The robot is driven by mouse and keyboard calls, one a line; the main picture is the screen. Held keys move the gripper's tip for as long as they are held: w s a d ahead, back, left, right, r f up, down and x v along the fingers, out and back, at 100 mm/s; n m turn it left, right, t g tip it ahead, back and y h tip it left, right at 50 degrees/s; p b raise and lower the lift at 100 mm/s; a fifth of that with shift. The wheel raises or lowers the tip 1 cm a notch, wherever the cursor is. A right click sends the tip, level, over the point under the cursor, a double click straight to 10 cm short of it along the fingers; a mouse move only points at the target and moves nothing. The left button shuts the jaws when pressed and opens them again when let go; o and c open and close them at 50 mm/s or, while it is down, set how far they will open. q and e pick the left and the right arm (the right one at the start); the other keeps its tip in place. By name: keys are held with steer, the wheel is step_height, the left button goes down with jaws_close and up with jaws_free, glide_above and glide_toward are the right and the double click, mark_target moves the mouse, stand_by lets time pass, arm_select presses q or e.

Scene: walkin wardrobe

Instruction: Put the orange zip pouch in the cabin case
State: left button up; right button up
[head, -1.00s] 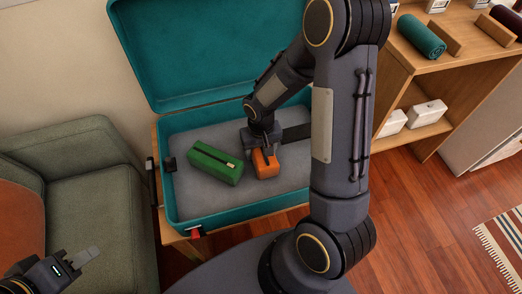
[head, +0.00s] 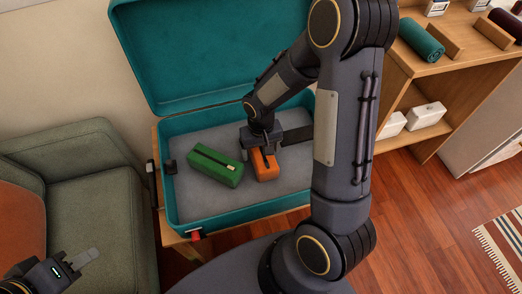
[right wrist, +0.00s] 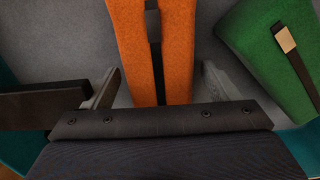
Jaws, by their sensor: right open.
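The teal cabin case (head: 245,206) lies open with its lid up against the wall. The orange zip pouch (head: 266,168) rests on the grey floor of the case. It also shows large in the right wrist view (right wrist: 125,45). My right gripper (head: 262,152) is inside the case above the pouch. In the right wrist view its open fingers (right wrist: 158,88) stand on either side of the pouch, with a gap at each side. My left gripper (head: 84,259) is at the lower left by the armchair, away from the case; its jaw opening is unclear.
A green zip pouch (head: 215,166) lies in the case just left of the orange one. A dark item (head: 297,134) lies at the case's right. A green armchair (head: 100,200) stands left; wooden shelves (head: 440,75) stand right.

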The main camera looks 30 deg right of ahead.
mark_target(261, 148)
step_height(261, 148, up, 10)
steer(key=p, duration=0.2)
steer(key=shift+r+p, duration=0.25)
steer(key=shift+p, duration=0.1)
steer(key=s+a+r+t+y, duration=0.2)
steer(key=s+r, duration=0.4)
steer(key=s, duration=0.2)
steer(key=s+a+r+n+t+y, duration=0.1)
steer(key=s+a+r+t, duration=0.1)
steer(key=s+r, duration=0.5)
steer(key=shift+s+a+r+t+y, duration=0.25)
steer(key=shift+s+t+y, duration=0.2)
steer(key=shift+t, duration=0.35)
step_height(261, 148, up, 20)
steer(key=p, duration=2)
steer(key=shift+f, duration=0.1)
